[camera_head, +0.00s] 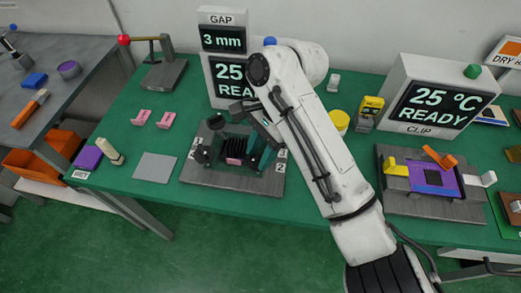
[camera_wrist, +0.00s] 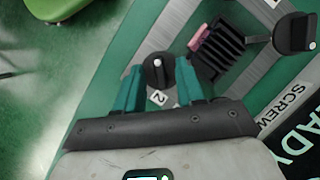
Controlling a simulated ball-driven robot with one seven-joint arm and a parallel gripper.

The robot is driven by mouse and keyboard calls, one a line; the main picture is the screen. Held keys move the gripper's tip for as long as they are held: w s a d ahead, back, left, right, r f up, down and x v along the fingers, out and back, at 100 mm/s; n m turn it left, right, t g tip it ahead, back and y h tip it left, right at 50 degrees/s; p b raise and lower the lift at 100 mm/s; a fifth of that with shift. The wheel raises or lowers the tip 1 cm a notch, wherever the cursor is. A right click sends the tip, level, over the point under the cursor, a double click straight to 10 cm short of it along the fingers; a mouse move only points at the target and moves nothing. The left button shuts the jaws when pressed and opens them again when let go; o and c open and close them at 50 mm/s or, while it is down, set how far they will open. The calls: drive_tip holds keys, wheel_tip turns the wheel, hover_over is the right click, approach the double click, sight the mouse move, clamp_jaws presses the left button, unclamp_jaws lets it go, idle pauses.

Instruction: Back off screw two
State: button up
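The screw fixture (camera_head: 215,182) stands mid-table with a black finned block (camera_wrist: 222,48) and a pink piece (camera_wrist: 200,37) at its centre. Screw two (camera_wrist: 157,70) is a round black knob with a white mark, beside the label 2 (camera_wrist: 157,97). In the head view my arm and gripper hide it near its label (camera_head: 281,167). My gripper (camera_wrist: 158,78) has its teal fingers apart, one on each side of this knob. Whether the fingers touch it cannot be told. Another black knob (camera_wrist: 295,33) stands at the upper right of the wrist view.
Displays read GAP 3 mm (camera_head: 222,39) and 25 READY (camera_head: 232,80) behind the fixture. A clip fixture (camera_head: 432,203) stands at right. Pink clips (camera_head: 142,117), a grey plate (camera_head: 156,166) and a red-knobbed lever (camera_head: 160,62) lie left. My arm crosses the table's middle.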

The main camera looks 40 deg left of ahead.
drive_tip(key=shift+c, duration=0.4)
clamp_jaws()
drive_tip(key=shift+r, duration=0.1)
